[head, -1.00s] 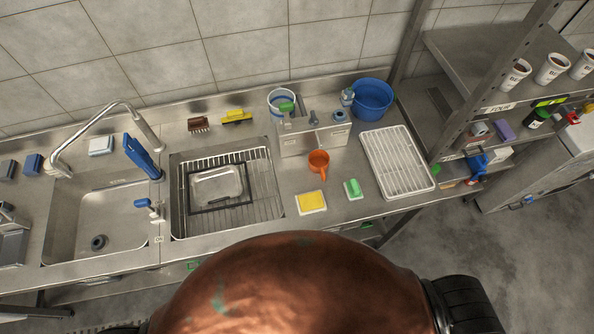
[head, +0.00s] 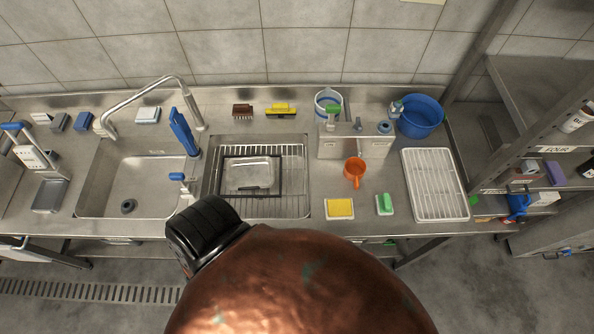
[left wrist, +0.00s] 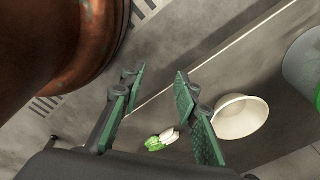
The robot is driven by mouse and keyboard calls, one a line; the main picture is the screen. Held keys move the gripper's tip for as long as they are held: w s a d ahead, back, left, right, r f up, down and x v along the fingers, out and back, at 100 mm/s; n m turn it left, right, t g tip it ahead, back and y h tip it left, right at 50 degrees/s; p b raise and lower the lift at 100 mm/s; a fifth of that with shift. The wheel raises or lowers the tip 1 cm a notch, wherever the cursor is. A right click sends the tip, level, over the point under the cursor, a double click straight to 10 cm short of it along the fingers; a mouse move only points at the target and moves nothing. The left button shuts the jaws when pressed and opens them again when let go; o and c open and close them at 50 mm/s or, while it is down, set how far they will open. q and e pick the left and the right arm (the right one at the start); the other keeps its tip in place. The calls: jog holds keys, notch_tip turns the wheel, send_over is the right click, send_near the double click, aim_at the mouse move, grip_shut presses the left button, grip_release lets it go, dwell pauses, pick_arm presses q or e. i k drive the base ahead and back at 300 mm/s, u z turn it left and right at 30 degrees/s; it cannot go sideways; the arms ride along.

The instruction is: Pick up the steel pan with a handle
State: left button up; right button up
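A shallow rectangular steel-looking pan (head: 249,174) sits in the right-hand sink basin in the head view, with a dark frame around it and a small dark part at its front edge. I cannot tell whether that part is a handle. A steel container (head: 50,195) stands at the far left, below an upright piece with a blue top. My left gripper (left wrist: 158,88) shows in the left wrist view with its green-padded fingers apart and nothing between them. It is over the floor, away from both vessels. My right gripper is not in view.
An orange dipper (head: 355,171), yellow sponge (head: 340,208), white rack (head: 435,184) and blue bucket (head: 419,117) stand to the right. A white bowl-like container (left wrist: 240,117) shows in the left wrist view.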

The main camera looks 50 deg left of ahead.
aim_at(254, 173)
jog(key=z, duration=0.55)
jog(key=k, duration=1.6)
jog(key=u, duration=2.25)
jog(key=i, duration=0.5)
jog(key=u, duration=0.1)
